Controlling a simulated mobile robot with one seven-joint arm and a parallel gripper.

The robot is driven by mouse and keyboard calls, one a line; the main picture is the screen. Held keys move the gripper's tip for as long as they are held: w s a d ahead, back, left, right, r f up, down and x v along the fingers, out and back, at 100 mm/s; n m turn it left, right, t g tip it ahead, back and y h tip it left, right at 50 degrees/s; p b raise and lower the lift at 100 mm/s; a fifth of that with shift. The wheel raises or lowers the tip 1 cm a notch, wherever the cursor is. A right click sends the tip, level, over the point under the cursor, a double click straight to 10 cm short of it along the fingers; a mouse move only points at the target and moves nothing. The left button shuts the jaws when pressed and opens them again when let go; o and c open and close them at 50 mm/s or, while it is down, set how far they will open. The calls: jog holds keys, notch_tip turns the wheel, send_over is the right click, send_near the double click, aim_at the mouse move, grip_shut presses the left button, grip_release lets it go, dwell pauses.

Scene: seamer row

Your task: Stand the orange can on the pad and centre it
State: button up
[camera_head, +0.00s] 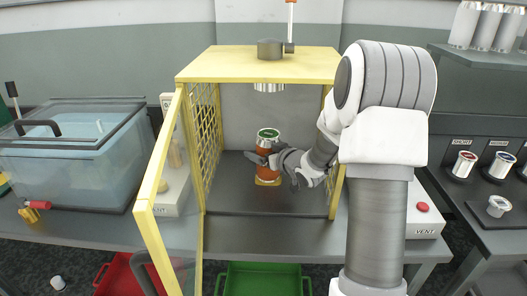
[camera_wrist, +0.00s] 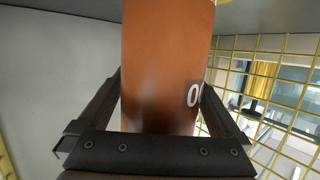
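The orange can (camera_head: 268,160), with a green and silver top, is upright inside the yellow-framed enclosure, beneath the round metal head (camera_head: 269,86). The yellow pad (camera_head: 268,182) shows at its foot; the can hides most of it, and I cannot tell whether the can rests on it or is slightly above. My gripper (camera_head: 266,160) reaches in from the right at the can's mid-height. In the wrist view, the can (camera_wrist: 165,60) fills the space between my two fingers, which lie against its sides. White print shows near the right finger.
The yellow enclosure (camera_head: 258,62) has mesh sides and an open door (camera_head: 153,170) at front left. A clear tank (camera_head: 75,155) stands left. A VENT box with a red button (camera_head: 422,207) is right. A green crate (camera_head: 262,280) sits below.

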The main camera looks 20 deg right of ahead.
jog(key=shift+r, duration=0.2)
jog(key=p+v, duration=0.2)
jog(key=v, duration=1)
jog(key=shift+p, duration=0.35)
jog(key=shift+r, duration=0.15)
